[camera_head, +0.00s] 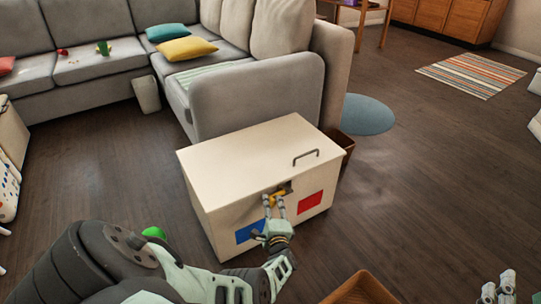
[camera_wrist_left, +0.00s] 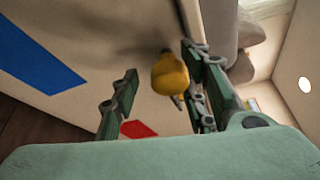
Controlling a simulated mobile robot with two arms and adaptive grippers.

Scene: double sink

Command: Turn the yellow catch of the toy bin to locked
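The toy bin (camera_head: 225,170) is a cream box with its lid down, standing on the floor in the middle of the head view. Its front has a blue patch on the left and a red patch on the right. The yellow catch (camera_head: 279,197) sits high on the front, above and between the patches. My left gripper (camera_head: 274,201) is open at the catch. In the left wrist view the rounded yellow catch (camera_wrist_left: 170,75) shows between the fingers, closer to the right one; contact cannot be told. My right gripper (camera_head: 498,285) is at the bottom right, fingers apart and empty.
A grey sofa (camera_head: 245,98) with cushions stands behind the bin. A brown basket (camera_head: 343,142) is beside the bin's right rear, and a brown container (camera_head: 360,290) is at the bottom edge. A green ball (camera_head: 153,232) shows behind my left arm. The floor to the right is clear.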

